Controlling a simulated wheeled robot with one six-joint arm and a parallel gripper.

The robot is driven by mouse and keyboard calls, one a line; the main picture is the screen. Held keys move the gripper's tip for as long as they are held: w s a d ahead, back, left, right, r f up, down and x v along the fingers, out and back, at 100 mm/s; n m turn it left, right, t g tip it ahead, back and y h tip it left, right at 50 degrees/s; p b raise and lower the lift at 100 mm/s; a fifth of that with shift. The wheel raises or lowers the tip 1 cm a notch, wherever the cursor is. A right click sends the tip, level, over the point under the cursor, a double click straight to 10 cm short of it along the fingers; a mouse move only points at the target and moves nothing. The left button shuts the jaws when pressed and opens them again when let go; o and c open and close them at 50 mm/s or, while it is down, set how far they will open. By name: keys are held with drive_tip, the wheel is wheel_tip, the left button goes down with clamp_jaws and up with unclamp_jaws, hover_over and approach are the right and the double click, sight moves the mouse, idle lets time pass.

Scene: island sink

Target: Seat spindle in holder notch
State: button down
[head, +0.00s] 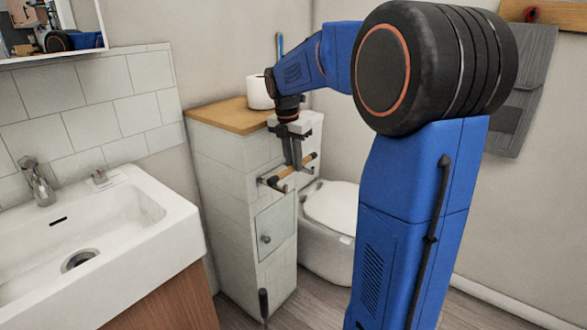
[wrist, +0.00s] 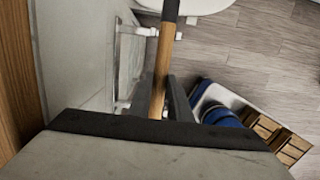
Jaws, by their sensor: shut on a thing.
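The spindle (head: 297,168) is a light wooden rod with dark ends. My gripper (head: 292,160) points down beside the cabinet and is shut on the spindle. The holder (head: 271,183) is a pair of metal arms on the cabinet's side. In the wrist view, the spindle (wrist: 163,55) runs lengthwise between my gripper's fingers (wrist: 161,100). There the holder's far arm (wrist: 137,30) reaches out to the spindle, which crosses over it near its tip. The near arm (wrist: 124,102) is partly hidden by my gripper. I cannot tell whether the spindle rests in the notches.
The tiled cabinet (head: 226,165) has a wooden top (head: 225,115) with a white roll (head: 259,92) on it. A toilet (head: 330,215) stands behind to the right, and a sink (head: 110,235) is at the left. The wrist view shows a slatted wooden item (wrist: 280,138) on the floor.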

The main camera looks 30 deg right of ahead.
drive_tip(key=shift+f, duration=1.2)
drive_tip(key=shift+f, duration=0.1)
drive_tip(key=c, duration=1.6)
unclamp_jaws()
wheel_tip(320, 180, up, 12)
drive_tip(key=a, duration=0.2)
drive_tip(key=shift+s+a+f+m+t+y, duration=0.3)
drive_tip(key=shift+s+a+f+m+t, duration=0.45)
drive_tip(key=shift+s+a+f+m, duration=2.65)
drive_tip(key=shift+s+a+f+m+t+y, duration=0.3)
drive_tip(key=shift+s+a+f+m+t, duration=1.15)
drive_tip(key=shift+s+m, duration=3.85)
drive_tip(key=shift+s+a+f+m+y, duration=0.3)
drive_tip(key=shift+s+a+f+m, duration=2.35)
drive_tip(key=shift+s, duration=3.75)
